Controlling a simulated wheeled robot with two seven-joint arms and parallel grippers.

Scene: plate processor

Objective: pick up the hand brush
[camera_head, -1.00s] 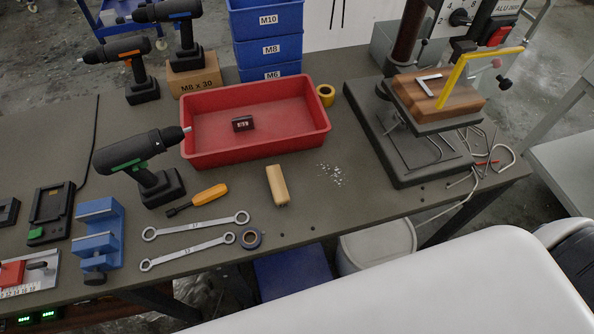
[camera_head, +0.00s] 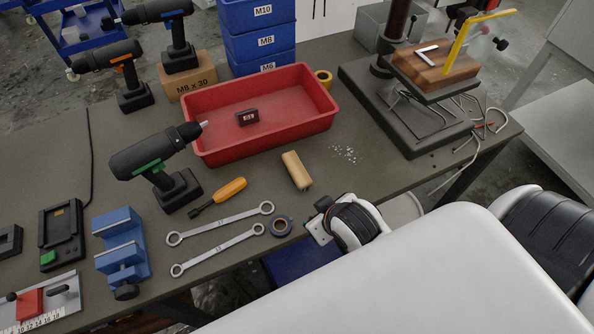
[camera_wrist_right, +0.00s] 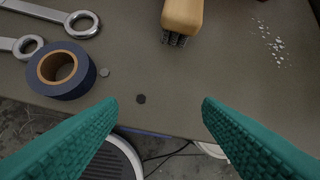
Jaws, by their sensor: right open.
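The hand brush (camera_head: 297,171) has a pale wooden block handle and lies on the grey bench in front of the red tray. In the right wrist view the brush (camera_wrist_right: 182,14) is at the top edge, its dark bristles (camera_wrist_right: 174,40) toward me and its far end cut off. My right gripper (camera_wrist_right: 160,108) is open, its green ridged fingers apart with nothing between them. It is at the bench's front edge, short of the brush and not touching it. In the head view only my white and black right wrist shows clearly. My left gripper is in neither view.
Blue tape (camera_head: 281,227) and two wrenches (camera_head: 222,226) lie left of the brush. An orange screwdriver (camera_head: 222,196) is also left. The red tray (camera_head: 265,152) stands behind. White bits (camera_head: 345,153) are scattered right of the brush. A drill press (camera_head: 405,110) stands at right.

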